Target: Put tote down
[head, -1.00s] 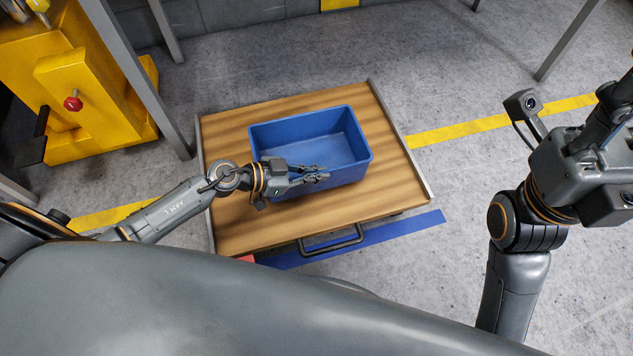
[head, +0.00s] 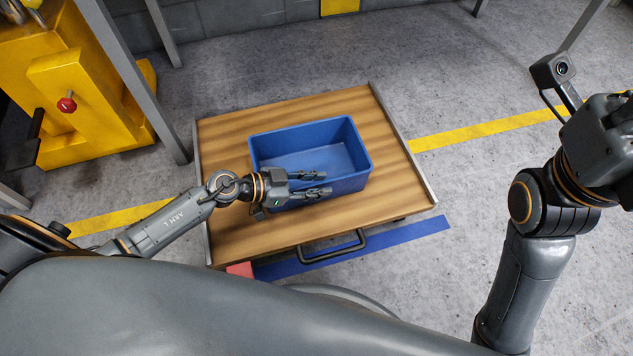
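The blue tote (head: 352,183) is an empty open box. It sits upright on the wooden top of a low cart (head: 235,140), in the middle of the head view. My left gripper (head: 328,183) is at the tote's near side, over its near wall and left corner. Its two fingers point right and stand apart with a gap between them. I cannot tell whether a finger touches the wall. My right arm is at the right edge, far from the tote. Its gripper body (head: 600,150) is cut off, and its fingers do not show.
The cart has a dark handle (head: 333,248) at its near edge and metal side rails. Yellow and blue floor stripes run by the cart. Bare wood surrounds the tote.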

